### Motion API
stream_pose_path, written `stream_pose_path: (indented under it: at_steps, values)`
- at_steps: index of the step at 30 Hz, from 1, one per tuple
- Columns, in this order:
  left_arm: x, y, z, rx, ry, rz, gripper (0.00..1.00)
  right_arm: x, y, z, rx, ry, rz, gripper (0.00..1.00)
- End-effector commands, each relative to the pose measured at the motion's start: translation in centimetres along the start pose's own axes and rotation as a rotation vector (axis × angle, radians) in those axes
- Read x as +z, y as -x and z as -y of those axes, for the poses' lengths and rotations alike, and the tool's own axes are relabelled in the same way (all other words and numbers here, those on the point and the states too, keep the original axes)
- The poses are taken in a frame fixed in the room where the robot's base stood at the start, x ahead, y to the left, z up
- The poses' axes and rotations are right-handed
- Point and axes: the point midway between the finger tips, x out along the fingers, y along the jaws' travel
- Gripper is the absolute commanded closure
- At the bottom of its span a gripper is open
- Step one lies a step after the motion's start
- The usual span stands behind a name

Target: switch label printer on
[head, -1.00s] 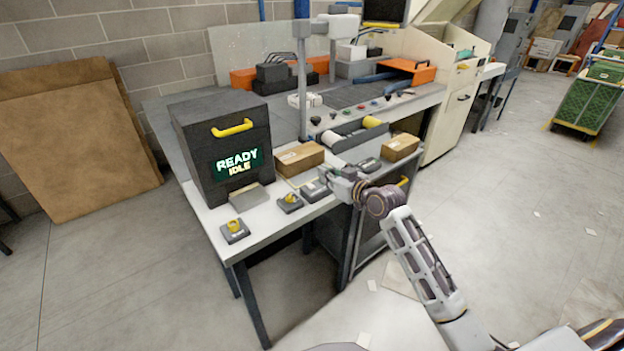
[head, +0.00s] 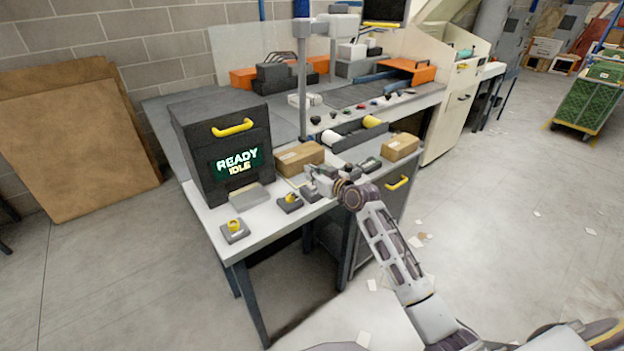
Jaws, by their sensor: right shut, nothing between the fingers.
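The label printer (head: 190,150) is a dark box with a yellow handle on the left end of the white table. Its screen (head: 238,163) reads "READY IDLE". A small grey box with a yellow knob (head: 235,229) sits at the table's front left corner. A third small grey box (head: 310,194) is partly hidden by my right gripper (head: 311,178). The right gripper is shut and empty, over or beside that third box; contact cannot be told. My left gripper is out of view.
Two cardboard boxes (head: 300,157) (head: 400,148) lie on the table, one on each side of the gripper. A cabinet with a yellow handle (head: 397,183) stands under the table's right part.

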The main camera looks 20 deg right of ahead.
Motion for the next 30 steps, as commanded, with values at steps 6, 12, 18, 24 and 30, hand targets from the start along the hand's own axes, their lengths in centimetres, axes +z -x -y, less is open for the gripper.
stream_pose_path:
  at_steps: [6,12,18,24,30]
  values:
    - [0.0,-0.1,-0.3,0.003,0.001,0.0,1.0,1.5,-0.4,-0.1,0.001,0.0,-0.001,1.0]
    - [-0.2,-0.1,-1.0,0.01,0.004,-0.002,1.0,1.8,-0.4,-0.1,0.001,0.001,-0.002,1.0]
    - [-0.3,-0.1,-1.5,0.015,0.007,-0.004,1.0,1.8,-0.4,-0.1,0.001,0.001,-0.002,1.0]
    - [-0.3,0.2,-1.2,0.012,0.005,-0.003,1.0,1.8,-0.5,0.0,0.001,0.001,0.005,1.0]
    - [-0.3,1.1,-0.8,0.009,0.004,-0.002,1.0,1.8,-0.6,0.0,0.0,0.001,0.031,1.0]
